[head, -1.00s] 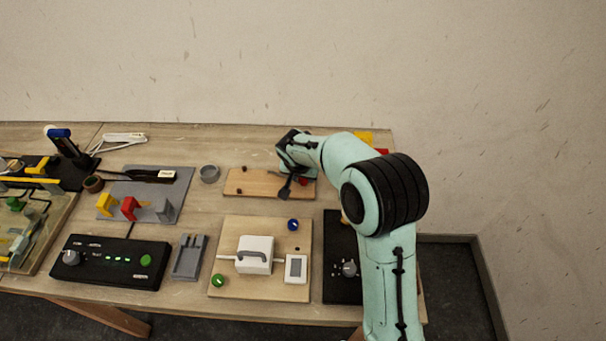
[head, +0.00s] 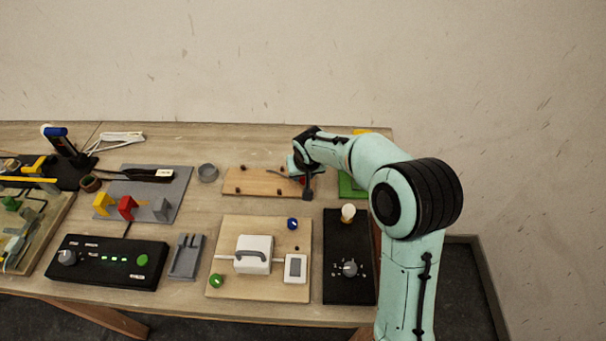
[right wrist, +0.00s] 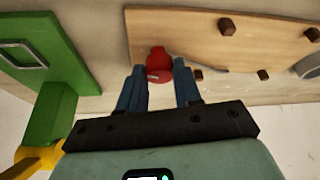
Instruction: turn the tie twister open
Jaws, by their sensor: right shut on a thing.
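A red piece (right wrist: 159,64), which I take to be the tie twister, stands at the edge of a light wooden board (right wrist: 200,30) in the right wrist view. My right gripper (right wrist: 160,80) has its two blue fingers on either side of the red piece and is shut on it. In the head view the red piece (head: 305,181) is a small patch at the right end of the wooden board (head: 250,183), mostly hidden by my right gripper. How far it is turned cannot be told. My left gripper is not in view.
A green block (head: 350,186) lies right of the board and shows at the left in the right wrist view (right wrist: 40,60). A black panel with a knob (head: 348,285) and a pale bulb (head: 348,212) is in front. A grey cup (head: 207,173) stands left of the board.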

